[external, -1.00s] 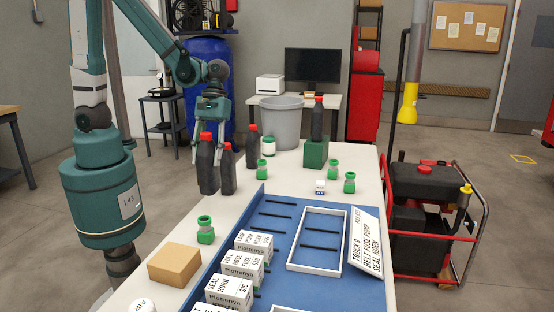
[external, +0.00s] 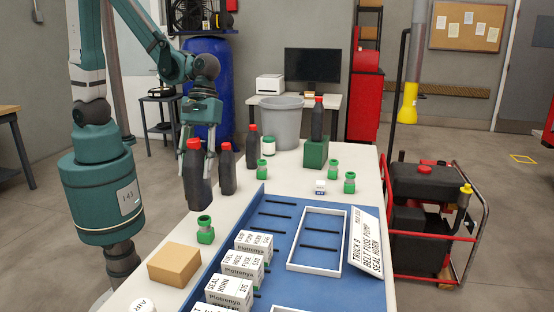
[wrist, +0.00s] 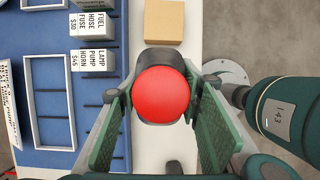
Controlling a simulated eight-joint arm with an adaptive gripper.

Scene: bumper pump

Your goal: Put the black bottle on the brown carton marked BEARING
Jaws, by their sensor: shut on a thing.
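A black bottle with a red cap (external: 197,180) is upright between the fingers of my gripper (external: 199,148), near the left edge of the white table. In the wrist view the red cap of the bottle (wrist: 162,94) fills the middle, with a green-padded finger on each side. My gripper is shut on this bottle. Whether its base is clear of the table is hard to tell. The plain brown carton (external: 174,265) sits nearer the camera on the table, and also shows at the top of the wrist view (wrist: 164,20). No marking is readable on its visible faces.
Another black bottle (external: 227,170) stands just right of the held one. The blue tray (external: 278,213) with white boxes (external: 248,265) lies right of the carton.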

